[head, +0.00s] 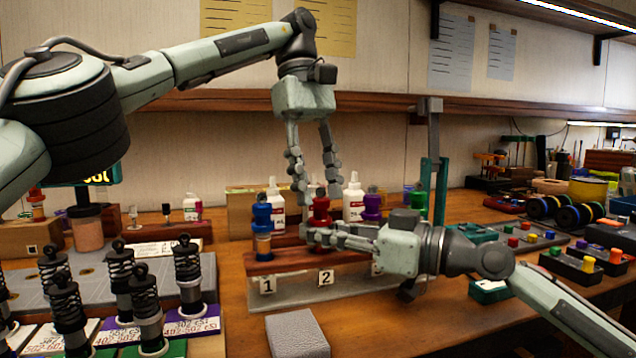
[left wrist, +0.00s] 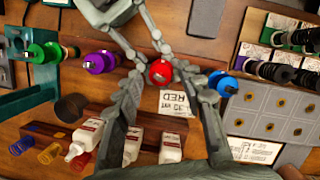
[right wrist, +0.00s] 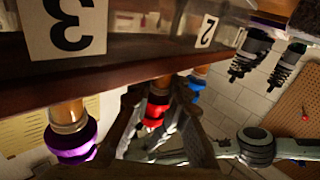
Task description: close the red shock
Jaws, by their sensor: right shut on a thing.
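The red shock (head: 320,207) stands upright in the wooden stand (head: 290,262), above the number 2 label. Its round red top shows in the left wrist view (left wrist: 160,72). My left gripper (head: 318,180) points down from above, open, with its fingers apart on either side of the red top. My right gripper (head: 318,236) comes in level from the right and is shut on the red shock's body below the red part. The right wrist view shows its fingers at the red shock (right wrist: 155,110); the exact contact is partly hidden.
A blue-topped shock (head: 262,215) stands close on the left, and a purple-topped one (head: 371,205) on the right. White bottles (head: 353,198) stand behind. Black spring shocks (head: 142,300) stand at front left. A grey block (head: 297,334) lies in front of the stand.

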